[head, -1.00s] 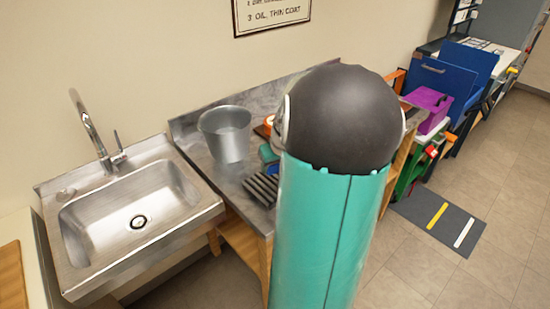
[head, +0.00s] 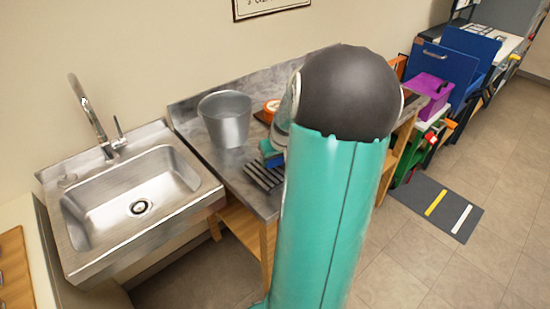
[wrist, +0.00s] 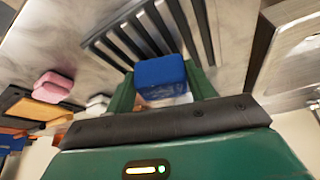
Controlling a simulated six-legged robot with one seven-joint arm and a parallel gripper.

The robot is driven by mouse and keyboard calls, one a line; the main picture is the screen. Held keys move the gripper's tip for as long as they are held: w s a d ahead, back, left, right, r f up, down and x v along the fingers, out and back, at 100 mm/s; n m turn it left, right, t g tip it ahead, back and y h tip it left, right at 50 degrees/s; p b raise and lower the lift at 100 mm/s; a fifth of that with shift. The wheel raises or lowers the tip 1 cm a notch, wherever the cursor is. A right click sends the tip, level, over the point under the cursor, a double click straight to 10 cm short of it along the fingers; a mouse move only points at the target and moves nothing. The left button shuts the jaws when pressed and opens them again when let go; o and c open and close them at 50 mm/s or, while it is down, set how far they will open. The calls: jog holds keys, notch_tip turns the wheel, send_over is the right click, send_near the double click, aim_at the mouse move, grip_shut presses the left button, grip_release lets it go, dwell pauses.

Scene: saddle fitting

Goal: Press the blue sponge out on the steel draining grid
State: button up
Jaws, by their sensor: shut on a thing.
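The blue sponge (wrist: 161,80) is held between the two green fingers of my gripper (wrist: 162,92) in the wrist view. It also shows in the head view (head: 270,152), partly hidden by my arm. The steel draining grid (wrist: 150,35), a row of dark bars, lies just beyond the sponge in the wrist view. In the head view the grid (head: 264,176) lies on the steel bench, with the sponge close by its far end. I cannot tell whether the sponge touches the bars.
A grey metal bucket (head: 226,118) stands behind the grid, near the sink (head: 135,200) on the left. A pink block (wrist: 54,84) and a pale block (wrist: 98,103) lie beside the grid. An orange round thing (head: 271,107) sits at the back of the bench.

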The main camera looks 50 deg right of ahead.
jog(key=shift+f, duration=0.6)
dwell(1.0)
jog(key=shift+r, duration=3.55)
